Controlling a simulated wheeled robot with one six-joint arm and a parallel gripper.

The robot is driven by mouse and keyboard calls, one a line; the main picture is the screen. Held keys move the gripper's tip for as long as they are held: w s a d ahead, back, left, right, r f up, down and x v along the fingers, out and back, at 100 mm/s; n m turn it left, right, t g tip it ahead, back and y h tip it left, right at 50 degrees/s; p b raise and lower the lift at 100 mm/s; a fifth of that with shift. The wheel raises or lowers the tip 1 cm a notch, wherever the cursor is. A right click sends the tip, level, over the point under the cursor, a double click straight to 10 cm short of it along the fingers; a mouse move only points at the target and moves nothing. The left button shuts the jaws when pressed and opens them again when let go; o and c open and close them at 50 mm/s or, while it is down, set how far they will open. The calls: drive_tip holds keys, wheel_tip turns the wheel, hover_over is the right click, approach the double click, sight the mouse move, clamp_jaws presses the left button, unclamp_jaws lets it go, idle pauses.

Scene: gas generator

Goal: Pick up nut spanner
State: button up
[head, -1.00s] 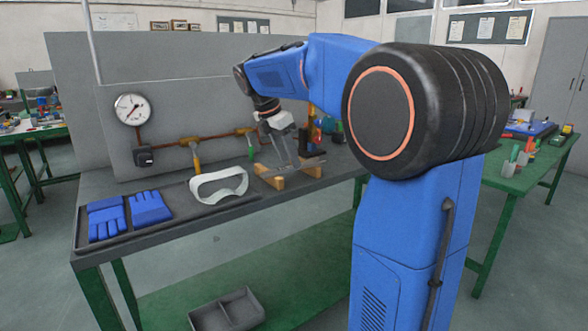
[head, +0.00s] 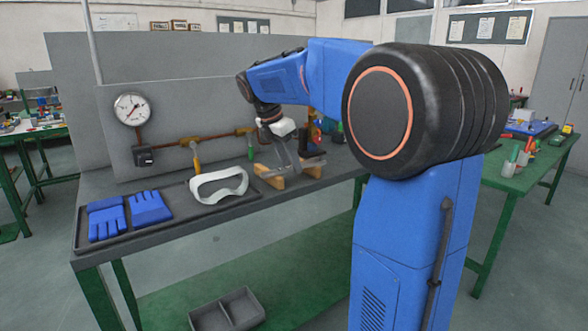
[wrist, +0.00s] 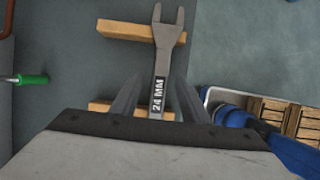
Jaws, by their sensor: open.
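The nut spanner (wrist: 166,58) is a grey open-ended wrench marked "24 MM" in the wrist view. It lies across two wooden blocks, one of which is the upper block (wrist: 142,31). In the head view the wooden blocks (head: 270,181) stand on the workbench, with the spanner mostly hidden behind my gripper (head: 289,168). In the wrist view my gripper (wrist: 155,97) is open, with one finger on each side of the spanner's handle. Contact with the handle cannot be told. The spanner's near end is hidden by my gripper's body.
White goggles (head: 219,186) and blue gloves (head: 130,213) lie in a dark tray to the left. A pipe with a gauge (head: 131,109) stands at the back.

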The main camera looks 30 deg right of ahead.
clamp_jaws()
idle(0.3)
